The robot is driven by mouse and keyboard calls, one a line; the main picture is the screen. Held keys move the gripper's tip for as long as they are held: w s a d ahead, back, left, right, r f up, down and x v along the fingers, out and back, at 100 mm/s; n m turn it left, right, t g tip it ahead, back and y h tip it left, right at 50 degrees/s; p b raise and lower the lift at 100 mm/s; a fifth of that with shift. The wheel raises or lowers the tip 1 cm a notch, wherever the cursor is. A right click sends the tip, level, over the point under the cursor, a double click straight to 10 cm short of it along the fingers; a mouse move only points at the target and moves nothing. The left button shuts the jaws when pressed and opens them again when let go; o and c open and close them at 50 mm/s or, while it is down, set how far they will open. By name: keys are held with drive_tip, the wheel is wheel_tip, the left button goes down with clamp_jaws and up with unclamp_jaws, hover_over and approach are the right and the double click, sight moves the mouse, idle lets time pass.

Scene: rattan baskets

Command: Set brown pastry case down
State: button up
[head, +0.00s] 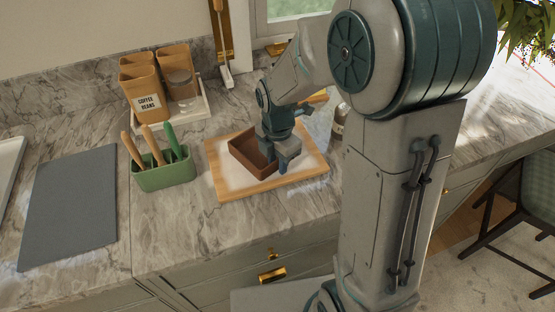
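The brown pastry case (244,157) is an open, rectangular box, upright over the left part of a wooden board with a pale top (235,188). I cannot tell whether its base touches the board. My gripper (279,163) points down at the case's right end, with its fingers around or right beside that wall. The gripper hides much of that end, and the finger gap is too small to judge.
A green utensil holder (165,178) stands left of the board, and a dark grey mat (70,205) lies farther left. Brown canisters (140,75) stand on a white tray (200,113) behind. A small jar (339,120) is behind the board's right side. Marble counter (190,220) is clear in front.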

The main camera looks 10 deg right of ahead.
wheel_tip(320, 180, up, 12)
drive_tip(key=s+d+m+t, duration=0.1)
drive_tip(key=s+d+m, duration=0.2)
drive_tip(key=s+m, duration=0.4)
drive_tip(key=s+d+m+t, duration=0.2)
drive_tip(key=s+d+m, duration=0.2)
drive_tip(key=m, duration=1.3)
drive_tip(key=s, duration=0.3)
drive_tip(key=shift+s+d+m, duration=0.25)
drive_tip(key=shift+s+m, duration=0.1)
drive_tip(key=shift+m, duration=0.05)
